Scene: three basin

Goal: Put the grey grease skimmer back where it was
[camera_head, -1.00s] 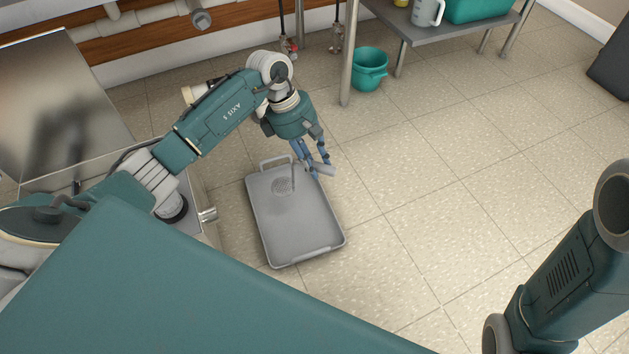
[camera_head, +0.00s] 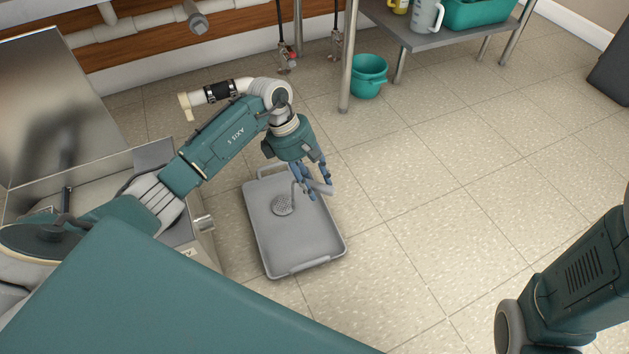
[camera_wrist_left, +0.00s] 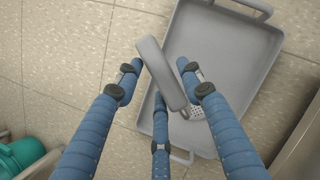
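The grey grease skimmer (camera_head: 283,206) has a round perforated head, a thin bent neck and a thick flat handle. My left gripper (camera_head: 316,190) is closed around the handle. The left wrist view shows the handle (camera_wrist_left: 163,76) between my blue fingers (camera_wrist_left: 163,88), with part of the perforated head (camera_wrist_left: 197,112) behind the right finger. The head appears over the grey tray (camera_head: 300,236), towards its left side; I cannot tell whether it touches the tray. The tray also shows in the left wrist view (camera_wrist_left: 230,50). My right gripper is out of view.
The tray lies on the tiled floor beside an open steel basin (camera_head: 150,160). A teal bucket (camera_head: 368,76) stands by the leg of a steel shelf (camera_head: 440,40) at the back. Floor to the right of the tray is clear.

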